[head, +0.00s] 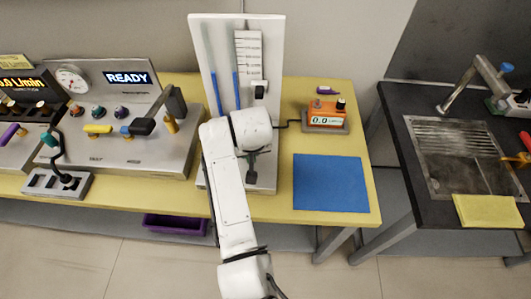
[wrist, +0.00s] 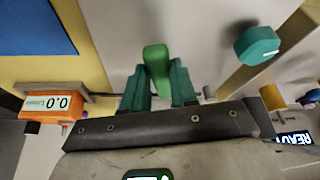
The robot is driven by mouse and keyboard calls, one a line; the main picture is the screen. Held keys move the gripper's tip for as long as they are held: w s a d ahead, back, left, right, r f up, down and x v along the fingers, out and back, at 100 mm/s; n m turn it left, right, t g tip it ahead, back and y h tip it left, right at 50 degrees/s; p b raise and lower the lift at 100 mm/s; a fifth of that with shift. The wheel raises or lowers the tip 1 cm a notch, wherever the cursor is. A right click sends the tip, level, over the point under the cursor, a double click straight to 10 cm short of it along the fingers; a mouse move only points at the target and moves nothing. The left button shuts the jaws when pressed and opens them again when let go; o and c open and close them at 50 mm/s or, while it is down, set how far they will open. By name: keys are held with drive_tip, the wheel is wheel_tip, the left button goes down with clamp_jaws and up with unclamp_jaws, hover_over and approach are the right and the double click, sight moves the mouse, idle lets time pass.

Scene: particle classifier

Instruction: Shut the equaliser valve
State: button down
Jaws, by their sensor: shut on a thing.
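The manometer board (head: 272,60) stands upright on the yellow bench, with two blue liquid columns and a scale. In the wrist view a green valve handle (wrist: 157,62) sits between the two teal fingers of my gripper (wrist: 158,88), which is shut on it. The handle lies roughly in line with the fingers. No label shows which valve it is. In the head view my white arm covers the lower part of the board, and the handle cannot be made out there.
An orange meter (head: 326,116) reading 0.0 stands right of the board, behind a blue mat (head: 330,182). A grey console (head: 150,150) with a READY display is on the left. A teal knob (wrist: 257,45) is near my gripper. A dark sink bench (head: 420,190) is at right.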

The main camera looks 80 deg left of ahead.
drive_tip(key=shift+s+a+m+t, duration=0.1)
drive_tip(key=shift+s+m+t, duration=0.3)
drive_tip(key=shift+m, duration=0.4)
drive_tip(key=shift+s+a+m+t, duration=0.1)
drive_tip(key=shift+s+m+t, duration=0.1)
drive_tip(key=shift+s+m, duration=0.45)
drive_tip(key=shift+w+m, duration=0.15)
drive_tip(key=shift+m, duration=0.1)
drive_tip(key=c, duration=0.9)
unclamp_jaws()
drive_tip(key=shift+r, duration=0.15)
drive_tip(key=v, duration=1)
drive_tip(key=shift+r, duration=0.3)
